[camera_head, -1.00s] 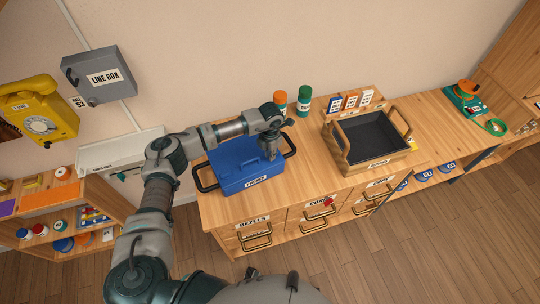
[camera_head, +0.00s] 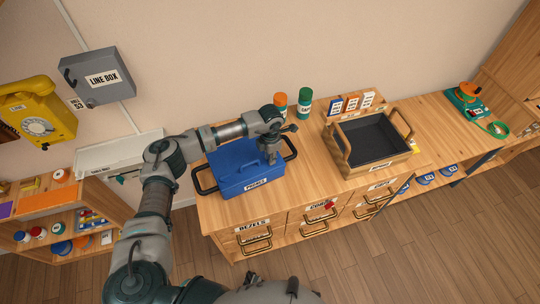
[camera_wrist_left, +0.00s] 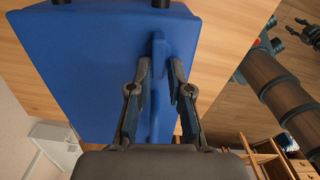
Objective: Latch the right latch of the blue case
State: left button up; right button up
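The blue case (camera_head: 235,176) lies closed on the wooden cabinet top, with a label on its front and a dark handle at each end. My left gripper (camera_head: 270,158) is over the right part of its lid, pointing down. In the left wrist view my left gripper (camera_wrist_left: 160,66) has its fingers apart, one on each side of a raised blue strip (camera_wrist_left: 158,48) on the case. A gap shows between the fingers; I cannot tell whether they touch the strip. The right latch is not clear in the head view, with the gripper over that area.
A wooden tray (camera_head: 341,150) with tall handles stands right of the case. Orange-topped and green bottles (camera_head: 304,104) stand behind it. A grey line box (camera_head: 97,77) and yellow phone (camera_head: 38,112) hang on the wall at left. Some bare cabinet top lies between case and tray.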

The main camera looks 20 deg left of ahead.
pick_arm(q)
jog(key=shift+o, duration=0.8)
jog(key=shift+r, duration=0.1)
jog(key=shift+w+r, duration=0.1)
jog(key=shift+r, duration=0.15)
notch_tip(320, 180, up, 11)
jog(key=shift+r, duration=0.15)
